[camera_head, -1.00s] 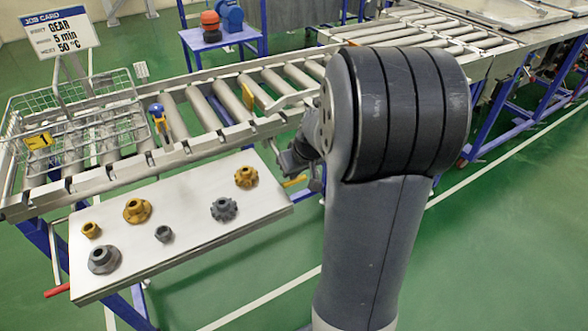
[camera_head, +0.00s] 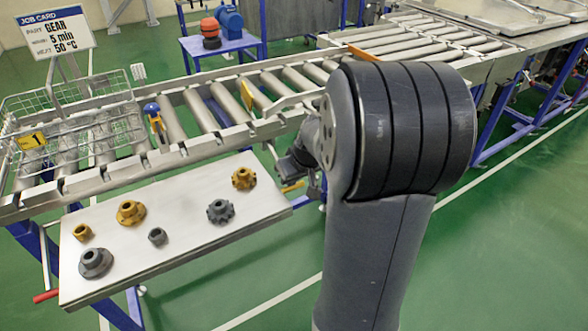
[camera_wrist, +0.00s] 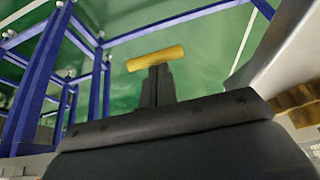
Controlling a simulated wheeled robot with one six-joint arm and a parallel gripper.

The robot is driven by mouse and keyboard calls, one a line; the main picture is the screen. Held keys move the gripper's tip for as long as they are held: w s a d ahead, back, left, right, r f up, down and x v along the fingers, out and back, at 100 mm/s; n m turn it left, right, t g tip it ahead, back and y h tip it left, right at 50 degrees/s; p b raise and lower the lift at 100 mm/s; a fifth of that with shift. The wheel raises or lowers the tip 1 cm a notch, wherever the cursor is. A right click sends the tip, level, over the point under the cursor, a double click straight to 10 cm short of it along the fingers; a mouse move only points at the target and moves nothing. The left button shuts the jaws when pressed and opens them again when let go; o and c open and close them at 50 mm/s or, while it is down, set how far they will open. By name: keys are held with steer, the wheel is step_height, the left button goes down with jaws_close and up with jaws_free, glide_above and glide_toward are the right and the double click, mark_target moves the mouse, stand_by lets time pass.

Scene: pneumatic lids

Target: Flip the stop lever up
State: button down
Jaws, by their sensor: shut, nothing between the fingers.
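A lever with a yellow bar handle (camera_head: 292,187) shows beside the conveyor's near side, at the right end of the grey plate. In the wrist view its yellow handle (camera_wrist: 155,58) lies crosswise just beyond my fingertips. My gripper (camera_wrist: 156,72) is shut and empty, its fingers pointing at the middle of the handle; I cannot tell whether they touch it. In the head view my gripper (camera_head: 288,168) is a small dark shape just above the handle, and my arm hides what lies behind it. A red-handled lever (camera_head: 45,296) sticks out at the far left, below the plate.
A roller conveyor (camera_head: 190,152) runs behind the plate (camera_head: 180,230), which bears several gears and collars. A wire basket (camera_head: 75,130) and a blue-and-yellow device (camera_head: 154,115) are on the conveyor. Blue frame legs (camera_wrist: 38,85) stand left in the wrist view. Green floor is open at right.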

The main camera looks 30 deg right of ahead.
steer(key=r+p, duration=0.1)
steer(key=r, duration=0.1)
steer(key=r+p, duration=0.1)
steer(key=r, duration=0.1)
steer(key=shift+w, duration=0.4)
steer(key=s+v, duration=0.1)
steer(key=v, duration=0.8)
steer(key=shift+s, duration=0.1)
steer(key=x, duration=1)
steer(key=shift+w+d+r, duration=0.1)
steer(key=shift+w, duration=0.35)
steer(key=shift+s+d+f+b, duration=0.15)
steer(key=shift+f+b, duration=0.65)
steer(key=shift+b, duration=0.15)
steer(key=shift+s+f+b, duration=0.3)
steer(key=shift+f+b, duration=0.4)
steer(key=shift+f, duration=0.3)
